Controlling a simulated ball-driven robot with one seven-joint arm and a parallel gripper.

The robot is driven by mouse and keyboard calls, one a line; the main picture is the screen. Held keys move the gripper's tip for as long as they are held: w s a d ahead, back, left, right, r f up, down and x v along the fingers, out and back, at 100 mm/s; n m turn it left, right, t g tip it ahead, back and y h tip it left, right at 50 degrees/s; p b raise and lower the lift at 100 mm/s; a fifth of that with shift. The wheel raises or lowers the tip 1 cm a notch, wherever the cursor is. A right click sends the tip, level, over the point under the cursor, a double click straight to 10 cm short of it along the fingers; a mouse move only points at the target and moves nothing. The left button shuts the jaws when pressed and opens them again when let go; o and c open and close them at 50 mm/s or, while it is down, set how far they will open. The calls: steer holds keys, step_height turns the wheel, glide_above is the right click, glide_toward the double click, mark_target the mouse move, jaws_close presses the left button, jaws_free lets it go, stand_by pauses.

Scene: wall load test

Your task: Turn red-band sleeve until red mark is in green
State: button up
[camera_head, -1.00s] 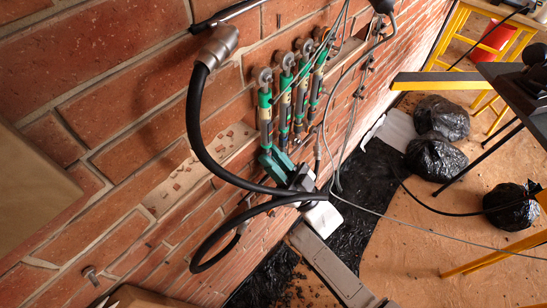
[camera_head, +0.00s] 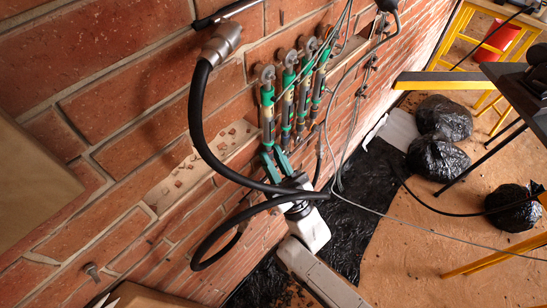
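Several green-and-metal sleeves hang side by side on the brick wall in the head view. They include the leftmost sleeve (camera_head: 267,115) and the second sleeve (camera_head: 288,100). Small coloured bands show on them, but I cannot make out the red band, red mark or green zone for sure. My gripper (camera_head: 273,155) has green fingers pointing up at the lower end of the leftmost sleeve. The fingers are spread with a gap between them. I cannot tell whether they touch the sleeve.
A thick black hose (camera_head: 198,125) loops from a metal wall fitting in front of the wall and near my arm. Thin grey cables cross the sleeves. Black bags (camera_head: 436,158) lie on the floor at right, beside a yellow stand. A cardboard box (camera_head: 35,180) is at left.

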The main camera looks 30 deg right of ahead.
steer(key=shift+o, duration=0.6)
steer(key=a+b+v, duration=0.1)
steer(key=b+v, duration=0.2)
steer(key=v, duration=0.7)
steer(key=shift+s+d+f, duration=0.3)
steer(key=shift+d, duration=0.25)
